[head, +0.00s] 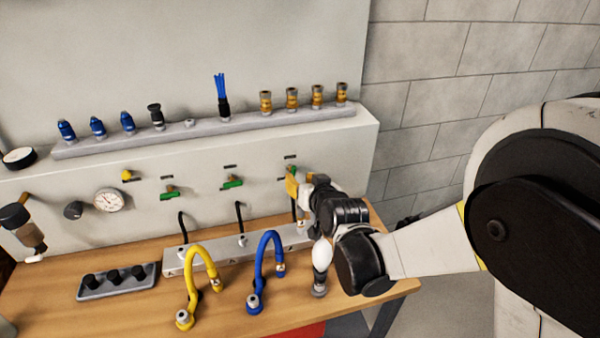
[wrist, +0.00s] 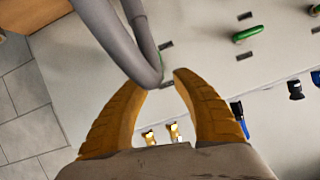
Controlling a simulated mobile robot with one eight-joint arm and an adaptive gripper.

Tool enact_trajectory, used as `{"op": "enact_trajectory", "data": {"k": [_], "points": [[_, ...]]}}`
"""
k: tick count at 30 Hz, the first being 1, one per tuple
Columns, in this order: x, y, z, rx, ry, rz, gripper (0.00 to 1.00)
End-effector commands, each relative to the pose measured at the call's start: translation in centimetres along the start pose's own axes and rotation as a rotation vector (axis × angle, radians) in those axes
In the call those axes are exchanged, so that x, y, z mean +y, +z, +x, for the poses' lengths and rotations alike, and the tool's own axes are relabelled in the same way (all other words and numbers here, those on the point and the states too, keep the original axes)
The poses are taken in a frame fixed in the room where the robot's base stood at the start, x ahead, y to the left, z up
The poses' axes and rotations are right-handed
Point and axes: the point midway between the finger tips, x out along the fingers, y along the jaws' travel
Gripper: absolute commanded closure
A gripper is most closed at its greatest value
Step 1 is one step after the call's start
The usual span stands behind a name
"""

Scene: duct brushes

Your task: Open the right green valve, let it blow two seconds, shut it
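The right green valve (head: 292,168) is on the panel at the upper right in the head view, mostly covered by my gripper. In the wrist view only a trace of green shows beside a grey hose (wrist: 119,40) that crosses in front of it. My gripper (head: 291,182) has its orange fingers up at the panel by this valve. In the wrist view my gripper (wrist: 162,82) shows a gap between the fingertips, with nothing clearly held. Whether the fingers touch the valve cannot be told. The handle's angle is hidden.
The middle green valve (head: 233,182) and left green valve (head: 169,191) sit further left. Brass fittings (head: 291,98) stand on the ledge above.

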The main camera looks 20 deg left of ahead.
Motion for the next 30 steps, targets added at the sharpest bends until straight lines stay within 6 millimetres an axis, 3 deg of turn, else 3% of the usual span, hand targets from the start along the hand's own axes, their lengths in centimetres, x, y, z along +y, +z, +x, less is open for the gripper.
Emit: {"op": "enact_trajectory", "data": {"k": [3, 10, 23, 26, 30], "points": [[0.0, 0.2, 2.7, 0.0, 0.0, 0.0, 0.67], [0.1, 0.1, 6.2, 0.001, 0.001, -0.002, 0.67], [0.1, -0.1, 7.2, 0.001, 0.002, -0.002, 0.68], [0.1, -0.1, 7.2, 0.001, 0.002, -0.002, 0.98], [0.1, -0.1, 7.2, 0.002, 0.002, -0.002, 1.0]]}}
